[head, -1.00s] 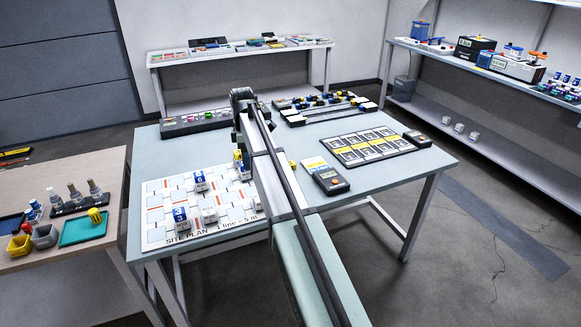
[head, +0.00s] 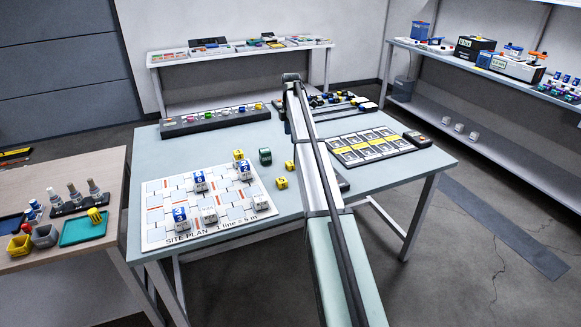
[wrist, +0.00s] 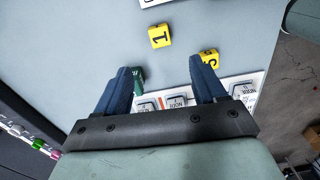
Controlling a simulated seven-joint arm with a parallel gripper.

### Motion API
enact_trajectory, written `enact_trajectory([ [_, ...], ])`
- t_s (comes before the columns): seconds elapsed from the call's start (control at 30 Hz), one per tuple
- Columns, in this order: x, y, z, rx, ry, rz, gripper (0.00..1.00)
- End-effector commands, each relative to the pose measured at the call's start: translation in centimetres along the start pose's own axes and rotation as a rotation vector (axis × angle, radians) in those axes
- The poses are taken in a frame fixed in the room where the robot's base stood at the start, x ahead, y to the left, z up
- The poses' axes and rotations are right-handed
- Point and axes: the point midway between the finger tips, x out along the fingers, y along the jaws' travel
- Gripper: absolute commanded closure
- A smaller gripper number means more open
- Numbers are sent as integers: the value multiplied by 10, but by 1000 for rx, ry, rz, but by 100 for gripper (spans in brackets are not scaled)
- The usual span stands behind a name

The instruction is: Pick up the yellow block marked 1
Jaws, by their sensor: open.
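The yellow block marked 1 (wrist: 159,36) lies on the table beyond my fingertips in the wrist view, clear of both fingers. In the head view, a small yellow block (head: 290,165) just left of my arm appears to be it, though its mark is unreadable there. My gripper (wrist: 166,72) is open and empty, its two blue fingers spread. Another yellow block with a different mark (wrist: 209,58) sits by the right fingertip; in the head view it appears nearer the front (head: 281,183). In the head view my arm hides the fingers.
A dark green block (wrist: 138,78) stands by the left finger. The site plan board (head: 155,212) holds several numbered blocks. A long dark rack (head: 190,125) is at the back left, a card panel (head: 372,146) at the right.

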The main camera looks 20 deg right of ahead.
Motion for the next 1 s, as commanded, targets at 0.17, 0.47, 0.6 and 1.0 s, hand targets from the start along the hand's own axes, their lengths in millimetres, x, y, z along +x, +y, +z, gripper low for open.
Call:
enact_trajectory([
  [0.17, 2, 0, 0, -70, -1, 3, 30],
  [0.47, 33, 0, -1, -75, 0, 1, 30],
  [0.6, 58, 0, -1, -74, 0, 1, 30],
  [1.0, 92, 0, -1, -73, -1, 2, 30],
])
